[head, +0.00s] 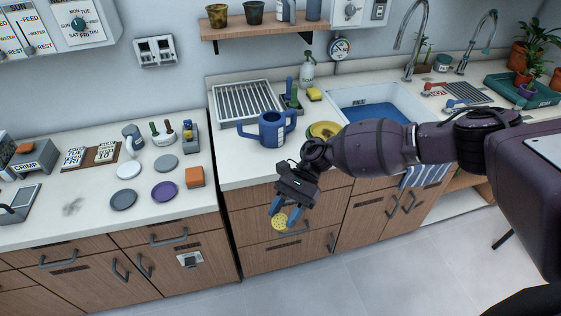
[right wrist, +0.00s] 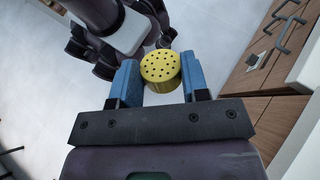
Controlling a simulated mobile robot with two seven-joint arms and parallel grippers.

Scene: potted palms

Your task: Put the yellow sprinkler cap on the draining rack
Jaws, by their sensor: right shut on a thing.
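The yellow sprinkler cap (head: 280,222), round with small holes in its face, is between the blue fingers of my right gripper (head: 284,209). The right gripper is shut on it and holds it in the air in front of the wooden drawers, below counter height. The cap (right wrist: 161,68) also shows between the fingertips in the right wrist view. The draining rack (head: 247,102), a white-framed tray with bars, lies on the counter at the back, above and left of the gripper. My left gripper is not in view.
A blue watering can (head: 270,129) stands in front of the rack. A yellow dish (head: 324,130) is right of it, partly behind my arm. A green-white bottle (head: 308,70) and a sink (head: 368,104) are farther right. Grey and purple discs (head: 164,191) lie on the left counter.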

